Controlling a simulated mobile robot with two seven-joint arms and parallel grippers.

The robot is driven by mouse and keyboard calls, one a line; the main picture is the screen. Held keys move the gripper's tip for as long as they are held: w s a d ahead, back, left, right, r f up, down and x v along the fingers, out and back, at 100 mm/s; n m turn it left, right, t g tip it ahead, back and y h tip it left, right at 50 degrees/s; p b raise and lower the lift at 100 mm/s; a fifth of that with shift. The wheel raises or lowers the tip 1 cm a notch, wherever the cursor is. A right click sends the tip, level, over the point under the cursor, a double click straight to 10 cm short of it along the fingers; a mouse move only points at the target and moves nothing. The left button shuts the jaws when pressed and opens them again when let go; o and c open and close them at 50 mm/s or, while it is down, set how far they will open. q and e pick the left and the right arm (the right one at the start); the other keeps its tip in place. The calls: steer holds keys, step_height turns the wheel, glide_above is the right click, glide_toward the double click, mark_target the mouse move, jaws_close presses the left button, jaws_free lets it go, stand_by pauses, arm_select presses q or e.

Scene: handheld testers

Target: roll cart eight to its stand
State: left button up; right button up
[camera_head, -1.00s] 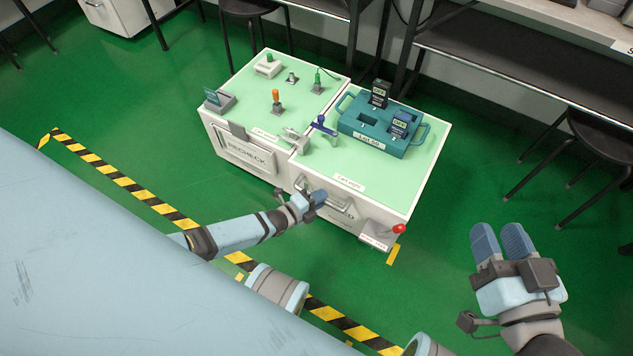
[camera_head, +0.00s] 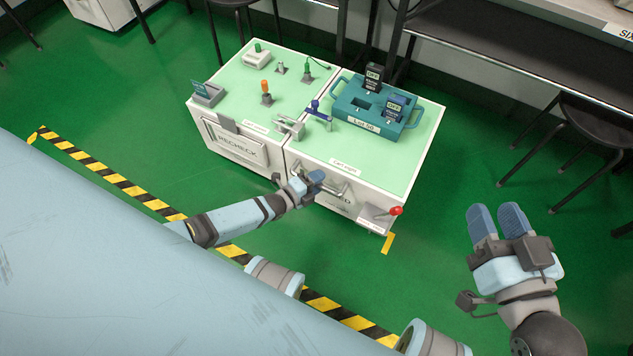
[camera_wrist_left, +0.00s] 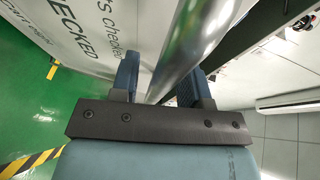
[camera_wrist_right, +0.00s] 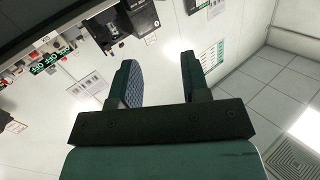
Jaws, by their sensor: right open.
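Cart eight (camera_head: 385,168) is a white cart with a pale green top and "CHECKED" lettering on its front. A metal bar handle (camera_head: 343,193) runs across that front. My left gripper (camera_head: 316,178) is at the handle's left part. In the left wrist view the bar (camera_wrist_left: 190,50) passes between the fingers, with a gap showing beside the left finger. The fingers look apart, and contact cannot be told. My right gripper (camera_head: 497,222) is open and empty over the floor at right; its spread fingers show in the right wrist view (camera_wrist_right: 160,80).
A "RECHECK" cart (camera_head: 232,148) stands against cart eight's left side. A blue-handled latch (camera_head: 316,112) sits near their seam. A teal carrier (camera_head: 372,112) with testers rests on cart eight; a red-knobbed lever (camera_head: 394,211) is at its front corner. Stools (camera_head: 578,135) stand right. Striped tape (camera_head: 120,183) crosses the floor.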

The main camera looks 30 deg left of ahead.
arm_select(q)
steer(key=shift+s, duration=0.25)
steer(key=p+v, duration=0.5)
steer(key=v, duration=0.8)
steer(key=shift+a, duration=0.2)
arm_select(e)
steer(key=shift+m+t, duration=0.7)
steer(key=shift+t, duration=0.1)
steer(key=r, duration=0.5)
steer(key=shift+s+r, duration=0.25)
steer(key=shift+s, duration=0.15)
arm_select(q)
steer(key=shift+s+r, duration=0.1)
steer(key=shift+s, duration=0.05)
